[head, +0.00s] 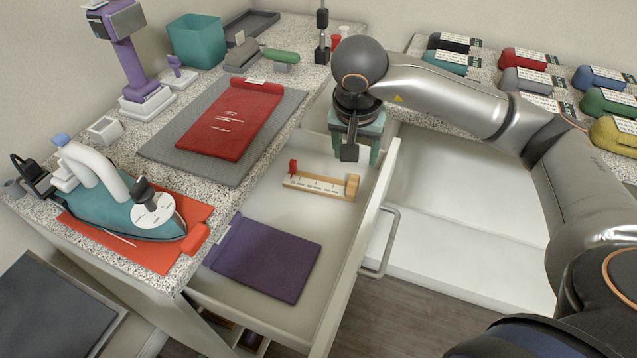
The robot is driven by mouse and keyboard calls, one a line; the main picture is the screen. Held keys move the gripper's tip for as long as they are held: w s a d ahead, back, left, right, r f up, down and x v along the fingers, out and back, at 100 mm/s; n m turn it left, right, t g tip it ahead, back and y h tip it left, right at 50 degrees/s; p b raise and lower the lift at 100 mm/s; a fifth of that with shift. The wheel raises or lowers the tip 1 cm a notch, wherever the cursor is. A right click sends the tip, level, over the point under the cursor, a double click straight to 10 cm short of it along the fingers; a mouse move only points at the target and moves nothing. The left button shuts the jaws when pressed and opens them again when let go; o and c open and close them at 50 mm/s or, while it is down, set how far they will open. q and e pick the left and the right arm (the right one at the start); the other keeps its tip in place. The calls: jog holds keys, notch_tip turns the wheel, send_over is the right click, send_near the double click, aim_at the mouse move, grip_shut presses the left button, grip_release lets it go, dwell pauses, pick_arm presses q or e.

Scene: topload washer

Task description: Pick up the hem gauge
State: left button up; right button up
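The hem gauge (319,186) appears to be the light wooden strip with tick marks, an upright red piece at its left end and a wooden block at its right end. It lies flat in the open drawer (276,204). My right gripper (356,155) hangs over the far end of the drawer, pointing down, beyond the gauge and slightly right of it. Its greenish fingers are apart, with a dark part of the gripper showing between them. I see nothing held and no contact with the gauge. My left gripper is not in view.
The drawer's front wall and handle (383,243) stand on the right. On the speckled counter, a teal iron (120,205) and a red cloth on a grey mat (180,160) sit left.

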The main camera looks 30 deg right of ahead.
aim_at(353, 183)
jog(key=x, duration=1.3)
jog(key=shift+w+a, duration=0.1)
jog(key=shift+a, duration=0.05)
grip_shut()
dwell(0.5)
